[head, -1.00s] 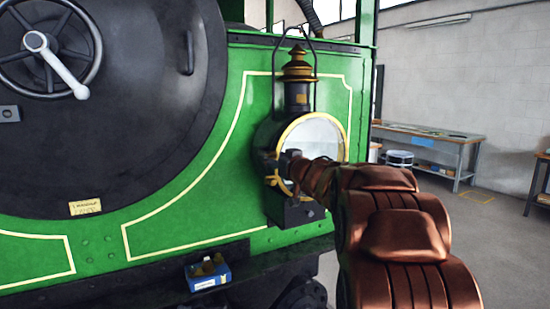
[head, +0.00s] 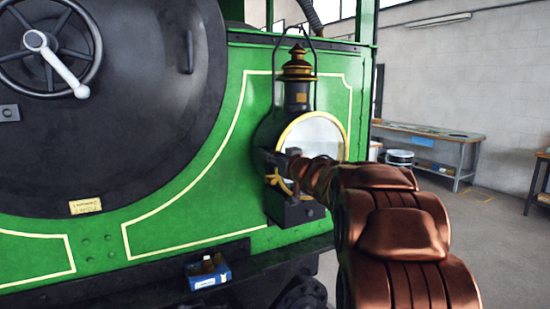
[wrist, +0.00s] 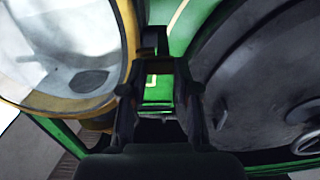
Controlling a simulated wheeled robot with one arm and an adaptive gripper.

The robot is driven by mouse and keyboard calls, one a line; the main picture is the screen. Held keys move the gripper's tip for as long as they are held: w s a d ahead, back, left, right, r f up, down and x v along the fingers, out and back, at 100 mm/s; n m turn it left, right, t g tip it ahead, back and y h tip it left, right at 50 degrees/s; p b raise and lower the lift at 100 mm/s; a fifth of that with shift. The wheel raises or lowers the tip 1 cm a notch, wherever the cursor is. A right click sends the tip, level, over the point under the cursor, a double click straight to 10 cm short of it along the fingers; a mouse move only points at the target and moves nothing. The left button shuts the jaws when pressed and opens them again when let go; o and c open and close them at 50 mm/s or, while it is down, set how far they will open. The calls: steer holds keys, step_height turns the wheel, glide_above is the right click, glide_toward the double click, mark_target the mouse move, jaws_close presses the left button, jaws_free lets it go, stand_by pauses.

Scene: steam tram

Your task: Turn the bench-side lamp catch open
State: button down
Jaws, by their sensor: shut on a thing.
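The lamp (head: 298,95) is a black and brass lantern with a gold-rimmed round glass (head: 318,135), mounted on the green locomotive front. My gripper (head: 270,158) is at the left edge of the glass, shut on the lamp catch. The catch is mostly hidden by my fingers in the head view. In the wrist view, my two dark fingers (wrist: 158,72) reach forward just right of the gold rim (wrist: 132,60). A small dark piece, apparently the catch (wrist: 150,40), shows at their tips. How far it is turned cannot be told.
The large round black smokebox door (head: 120,130) with its handwheel (head: 48,50) is left of the lamp. A blue box (head: 207,272) with bottles sits on the ledge below. Workbenches (head: 430,135) stand far right; the floor before them is mostly clear.

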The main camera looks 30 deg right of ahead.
steer(key=n, duration=0.3)
steer(key=n+b, duration=0.1)
steer(key=n, duration=0.7)
steer(key=shift+a+r+b, duration=0.1)
steer(key=shift+r+b, duration=0.15)
steer(key=shift+b, duration=0.15)
steer(key=n+b, duration=0.2)
steer(key=n, duration=0.2)
steer(key=shift+a+r+n+b, duration=0.1)
steer(key=shift+n+b, duration=0.2)
steer(key=shift+n, duration=0.45)
steer(key=shift+a+r+n+b, duration=0.1)
steer(key=shift+n+b, duration=0.15)
steer(key=shift+n, duration=0.5)
steer(key=c, duration=1.2)
jaws_free()
steer(key=shift+d, duration=0.1)
steer(key=o, duration=0.4)
steer(key=shift+f, duration=0.15)
steer(key=shift+c, duration=0.2)
